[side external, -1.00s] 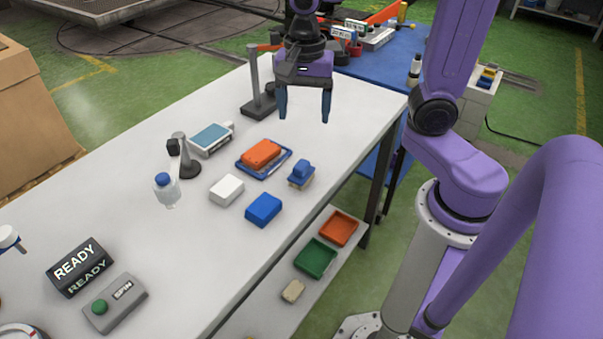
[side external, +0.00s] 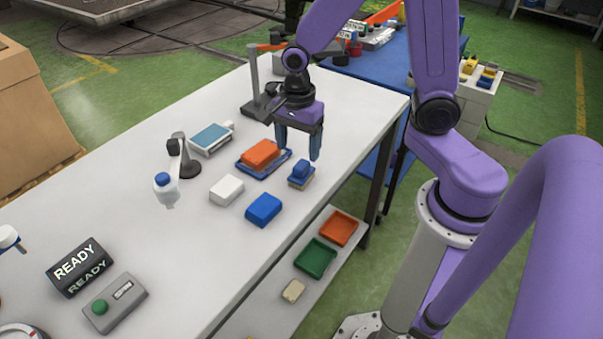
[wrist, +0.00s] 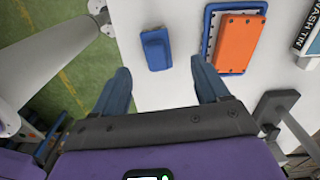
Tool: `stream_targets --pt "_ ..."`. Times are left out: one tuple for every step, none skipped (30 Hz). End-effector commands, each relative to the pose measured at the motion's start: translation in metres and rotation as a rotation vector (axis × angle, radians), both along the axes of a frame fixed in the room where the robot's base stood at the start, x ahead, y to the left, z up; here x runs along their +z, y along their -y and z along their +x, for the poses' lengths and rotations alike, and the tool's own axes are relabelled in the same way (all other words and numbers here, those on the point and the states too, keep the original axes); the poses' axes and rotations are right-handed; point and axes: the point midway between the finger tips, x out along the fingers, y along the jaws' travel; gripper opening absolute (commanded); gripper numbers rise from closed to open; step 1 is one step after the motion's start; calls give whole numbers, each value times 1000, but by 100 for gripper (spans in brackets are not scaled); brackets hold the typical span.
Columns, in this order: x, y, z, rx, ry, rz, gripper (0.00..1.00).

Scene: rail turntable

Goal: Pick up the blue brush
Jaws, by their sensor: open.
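The blue brush (side external: 301,173) has a blue handle on a tan bristle base and stands on the white table near its right edge. In the wrist view the blue brush (wrist: 156,49) lies ahead of the fingertips, between their lines. My gripper (side external: 298,156) is open and empty, with its blue fingers apart above and behind the brush. Its fingers also show in the wrist view (wrist: 162,72). No contact with the brush is visible.
An orange block (side external: 262,152) on a blue tray (side external: 281,164) sits left of the brush. A blue block (side external: 263,209) and a white block (side external: 226,190) lie nearer. The table's right edge is close.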

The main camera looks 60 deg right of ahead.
Motion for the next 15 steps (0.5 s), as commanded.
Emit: stream_targets --pt "-5 0 -1 0 -3 -1 74" --pt "-8 1 -1 0 -3 -1 74" --pt "-10 1 -1 0 -2 -1 74" --pt "-11 0 0 0 -1 0 74" --pt "-12 0 0 0 0 0 74" --pt "-13 0 0 0 0 0 74" --pt "-14 1 -1 0 0 0 74" --pt "-16 1 -1 0 -1 0 74" --pt "-18 2 -1 0 -2 -1 74" --pt "-21 2 -2 0 -2 -1 74" --pt "-24 3 -2 0 -3 -1 74" --pt "-30 4 -4 0 -4 -2 74" --pt "-33 5 -4 0 -5 -2 74" --pt "-38 6 -5 0 -5 -2 74" --pt "-43 7 -6 0 -5 -2 74"
